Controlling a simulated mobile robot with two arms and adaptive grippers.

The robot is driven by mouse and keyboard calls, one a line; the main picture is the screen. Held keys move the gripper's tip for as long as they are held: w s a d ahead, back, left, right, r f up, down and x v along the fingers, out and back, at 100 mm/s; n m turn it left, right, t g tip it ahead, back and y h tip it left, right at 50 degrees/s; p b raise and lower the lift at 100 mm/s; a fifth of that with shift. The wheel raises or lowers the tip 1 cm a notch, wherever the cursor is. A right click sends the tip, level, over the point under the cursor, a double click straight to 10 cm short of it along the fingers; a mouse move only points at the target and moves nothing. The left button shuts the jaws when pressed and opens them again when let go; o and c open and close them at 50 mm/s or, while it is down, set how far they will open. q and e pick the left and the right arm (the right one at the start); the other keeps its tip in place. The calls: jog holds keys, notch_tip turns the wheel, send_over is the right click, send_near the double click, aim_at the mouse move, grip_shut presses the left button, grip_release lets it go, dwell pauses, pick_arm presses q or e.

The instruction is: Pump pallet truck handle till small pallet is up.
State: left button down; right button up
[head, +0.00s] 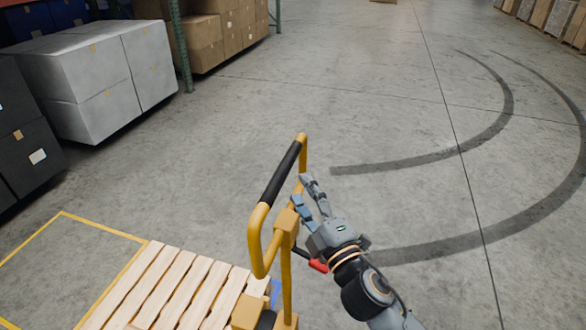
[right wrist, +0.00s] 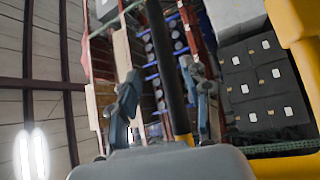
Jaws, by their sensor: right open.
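The yellow pallet truck handle (head: 256,235) stands upright as a loop with a black grip bar (head: 280,174). My right gripper (head: 300,188) is open on the right side of the loop, its fingers pointing at the black grip. In the right wrist view the grip bar (right wrist: 164,60) runs between the two spread fingers (right wrist: 166,90); I cannot tell if they touch it. A small slatted wooden pallet (head: 180,288) lies at the lower left, behind the handle; its height off the floor cannot be judged. My left gripper is not in view.
A red lever (head: 318,266) sits on the handle post below my right gripper. Yellow floor tape (head: 103,226) marks an area around the pallet. Grey boxes (head: 90,75), dark boxes (head: 22,140) and racked cartons stand at left. Open concrete floor lies right and ahead.

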aim_at(289, 170)
jog(key=p+x, duration=0.1)
jog(key=x, duration=0.4)
jog(key=shift+w+a, duration=0.1)
jog(key=shift+w, duration=0.1)
